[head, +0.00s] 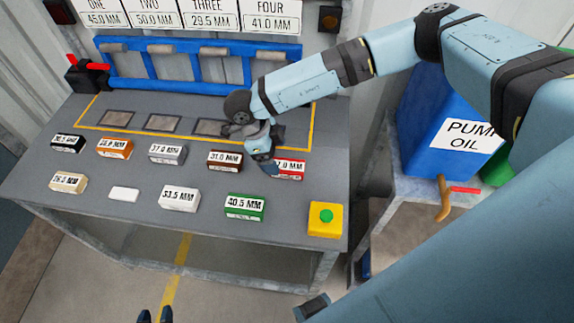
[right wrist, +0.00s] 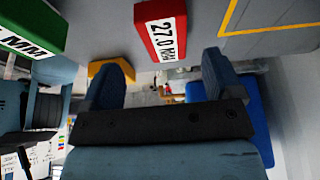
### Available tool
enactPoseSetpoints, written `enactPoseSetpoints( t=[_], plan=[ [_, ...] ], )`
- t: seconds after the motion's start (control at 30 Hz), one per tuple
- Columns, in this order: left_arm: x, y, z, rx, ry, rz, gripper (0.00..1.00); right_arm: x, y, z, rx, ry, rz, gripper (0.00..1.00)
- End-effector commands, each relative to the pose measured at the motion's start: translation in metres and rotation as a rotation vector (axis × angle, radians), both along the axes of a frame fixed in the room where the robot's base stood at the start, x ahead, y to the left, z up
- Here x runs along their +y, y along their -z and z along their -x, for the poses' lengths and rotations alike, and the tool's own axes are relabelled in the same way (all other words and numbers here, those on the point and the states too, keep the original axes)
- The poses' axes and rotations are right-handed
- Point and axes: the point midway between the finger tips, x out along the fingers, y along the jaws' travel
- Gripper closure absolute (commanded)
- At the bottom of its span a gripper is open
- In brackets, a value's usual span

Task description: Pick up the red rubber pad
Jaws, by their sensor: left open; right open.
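The red rubber pad (head: 291,174), a red block with a white label on top, sits at the right end of the back row on the grey table. My right gripper partly hides its left side in the head view. In the right wrist view the red pad (right wrist: 153,43) reads 27.0 MM and lies beyond my fingertips. My right gripper (head: 264,166) is beside and above it; its jaws are open and empty in the right wrist view (right wrist: 165,72). Fingertips of my left gripper (head: 155,316) show at the bottom edge, apart and away from the table.
A green block (head: 245,207) and a yellow box with a green button (head: 326,219) are in front of the red pad. A dark red block (head: 224,160) is to its left. A blue rack (head: 192,68) stands behind. A blue pump oil container (head: 436,125) is right.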

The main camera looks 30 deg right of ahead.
Motion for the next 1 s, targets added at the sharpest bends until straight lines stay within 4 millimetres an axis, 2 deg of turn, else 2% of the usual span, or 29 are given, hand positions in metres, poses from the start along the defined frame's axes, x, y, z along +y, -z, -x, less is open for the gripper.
enactPoseSetpoints(
  t=[0.17,0.5,0.77,1.0],
  plan=[
    [0.0,-0.006,-0.006,-0.009,0.0,0.0,0.57,-0.005,0.009,0.001,-0.001,0.001,-0.001,0.15],
    [0.0,-0.02,-0.006,-0.013,0.0,0.001,0.57,-0.022,0.049,0.009,0.0,0.0,-0.001,0.15],
    [0.0,-0.02,-0.006,-0.014,-0.001,0.001,0.57,-0.023,0.052,0.009,-0.001,0.0,-0.002,0.15],
    [0.0,-0.018,-0.005,-0.011,-0.001,0.0,0.57,-0.022,0.052,0.009,-0.001,0.0,-0.002,0.7]
  ],
)
